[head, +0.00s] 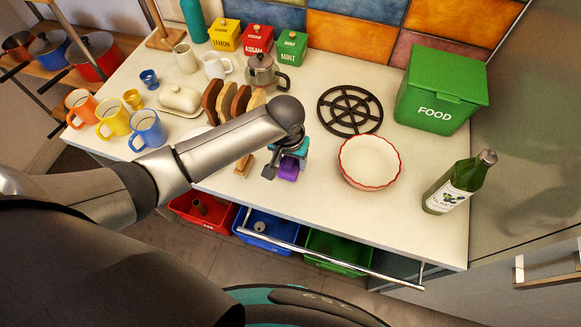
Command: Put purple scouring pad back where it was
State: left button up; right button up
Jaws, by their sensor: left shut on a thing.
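The purple scouring pad (289,169) shows at the tip of my left gripper (279,166), over the front part of the white counter. My left gripper is shut on the pad. My left arm reaches in from the left and its wrist hides part of the area behind the gripper. A teal item (302,148) shows just behind the pad; its shape is partly hidden, and I cannot tell whether it touches the pad. A small wooden piece (244,165) lies just left of the gripper. My right gripper is not in view.
A red-rimmed white dish (369,163) stands right of the gripper, with a black trivet (350,110) behind it. A green bottle (459,182) stands at the right. Bins (337,251) sit below the counter edge.

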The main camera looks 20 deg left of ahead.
aim_at(290, 169)
pick_arm(q)
jog(key=shift+f, duration=1.8)
jog(key=shift+f+b, duration=0.15)
jog(key=shift+b, duration=0.15)
jog(key=o, duration=1.2)
jog(key=r, duration=0.4)
jog(key=s+r+p, duration=0.1)
jog(key=r, duration=0.3)
jog(key=r+p, duration=0.1)
jog(key=r, duration=0.3)
jog(key=shift+s+r, duration=0.1)
jog(key=shift+s, duration=0.3)
